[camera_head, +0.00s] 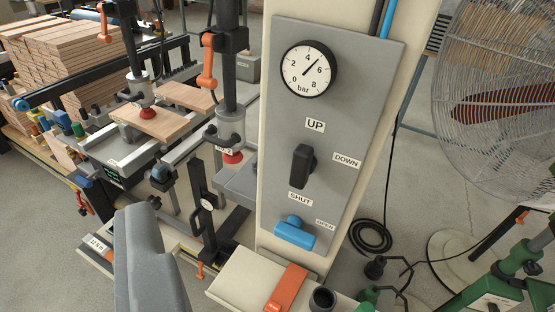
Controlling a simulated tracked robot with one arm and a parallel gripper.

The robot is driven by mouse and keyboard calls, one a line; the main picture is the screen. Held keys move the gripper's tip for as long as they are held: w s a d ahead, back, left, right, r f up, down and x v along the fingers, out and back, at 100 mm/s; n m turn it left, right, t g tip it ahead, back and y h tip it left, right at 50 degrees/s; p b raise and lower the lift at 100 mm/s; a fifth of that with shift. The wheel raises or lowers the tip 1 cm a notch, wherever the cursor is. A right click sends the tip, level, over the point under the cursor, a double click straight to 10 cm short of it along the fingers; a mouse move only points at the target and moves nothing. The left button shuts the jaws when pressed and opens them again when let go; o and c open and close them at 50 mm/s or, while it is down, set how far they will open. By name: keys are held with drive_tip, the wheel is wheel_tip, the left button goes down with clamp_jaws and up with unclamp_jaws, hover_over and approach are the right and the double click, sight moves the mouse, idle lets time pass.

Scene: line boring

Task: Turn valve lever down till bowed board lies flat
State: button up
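The black valve lever (302,166) is on a grey panel (358,120) and stands nearly upright, its top towards the UP label. DOWN is at its right and SHUT below. A light wooden board (150,123) lies under a red-tipped press cylinder (146,110) at the left. A second board (187,97) is behind it. I cannot tell from this angle how bowed either is. A grey rounded part (148,262) at the lower left looks like part of my gripper. It is well left of the lever and apart from it; whether the gripper is open is not shown.
A gauge (309,70) above the lever reads about 5 bar. A blue handle (294,233) sits below it. A shelf (250,277) with an orange tool (287,288) and a dark cup (322,299) juts out underneath. A fan (495,95) stands at the right.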

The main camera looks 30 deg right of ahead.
sight(298, 165)
drive_tip(key=w+a+f+m+t+h+p, duration=0.1)
drive_tip(key=w+f+m+p, duration=0.2)
drive_tip(key=w, duration=0.5)
drive_tip(key=w+a+f+m+t+h+p, duration=0.1)
drive_tip(key=w+f+m+h+p, duration=0.1)
drive_tip(key=w+p, duration=0.5)
drive_tip(key=s+d+f+m+g+h+p, duration=0.2)
drive_tip(key=d+f+m+g+h+p, duration=0.35)
drive_tip(key=d+f+h, duration=0.75)
drive_tip(key=shift+g+y, duration=0.55)
drive_tip(key=shift+y, duration=0.05)
drive_tip(key=x, duration=1.3)
drive_tip(key=shift+s+d+f+b, duration=0.15)
drive_tip(key=shift+d+f+b, duration=0.25)
drive_tip(key=shift+d, duration=0.1)
drive_tip(key=c, duration=1)
